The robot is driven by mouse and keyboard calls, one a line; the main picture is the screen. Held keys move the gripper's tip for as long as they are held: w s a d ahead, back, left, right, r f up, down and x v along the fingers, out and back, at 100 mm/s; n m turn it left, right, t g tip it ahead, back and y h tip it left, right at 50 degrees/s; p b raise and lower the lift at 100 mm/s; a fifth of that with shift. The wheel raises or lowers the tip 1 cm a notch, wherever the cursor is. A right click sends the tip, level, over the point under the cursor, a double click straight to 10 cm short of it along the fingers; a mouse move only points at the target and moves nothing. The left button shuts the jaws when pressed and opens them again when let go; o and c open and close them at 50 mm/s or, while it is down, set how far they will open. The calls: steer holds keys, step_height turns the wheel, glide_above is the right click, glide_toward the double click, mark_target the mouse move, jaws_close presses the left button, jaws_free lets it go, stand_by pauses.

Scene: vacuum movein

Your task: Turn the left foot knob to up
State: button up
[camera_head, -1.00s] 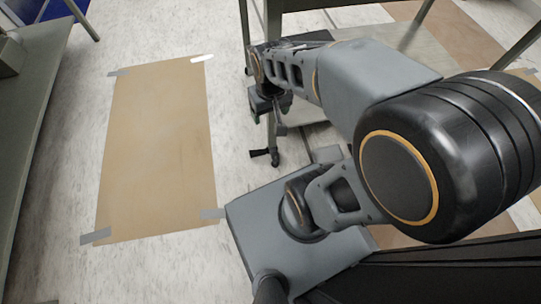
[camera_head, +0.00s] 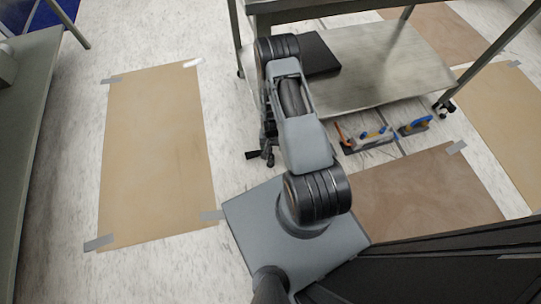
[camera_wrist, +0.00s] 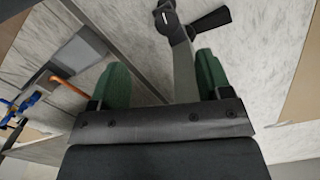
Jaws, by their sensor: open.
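The left foot knob (camera_head: 252,155) is a small black lever at the bottom of the near left leg of a metal table. In the wrist view the same black knob (camera_wrist: 210,20) sticks out to the right from a dark round hub at the top. My gripper (camera_wrist: 162,62) has two green fingers, spread apart with nothing clamped. The grey leg (camera_wrist: 183,65) appears between the fingers, nearer the right one; I cannot tell how deep it lies. The knob is beyond the fingertips, apart from them. In the head view my arm mostly hides my gripper and the leg.
The metal table has a low shelf (camera_head: 390,70) with a dark flat box (camera_head: 318,52). Tools with blue and orange parts (camera_head: 365,138) lie on the floor to the right of the leg. Brown taped sheets (camera_head: 155,150) cover parts of the floor. A greenish bench (camera_head: 30,110) stands at far left.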

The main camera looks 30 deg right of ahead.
mark_target(270, 156)
steer(key=shift+t, duration=0.4)
steer(key=f+b, duration=0.2)
steer(key=f, duration=0.2)
steer(key=w+f+b, duration=0.1)
steer(key=f, duration=0.4)
steer(key=f+b, duration=0.2)
steer(key=f, duration=0.3)
steer(key=shift+w+d+b, duration=0.15)
steer(key=shift+w+b, duration=0.05)
steer(key=shift+b, duration=0.15)
steer(key=shift+r, duration=0.1)
steer(key=c, duration=0.9)
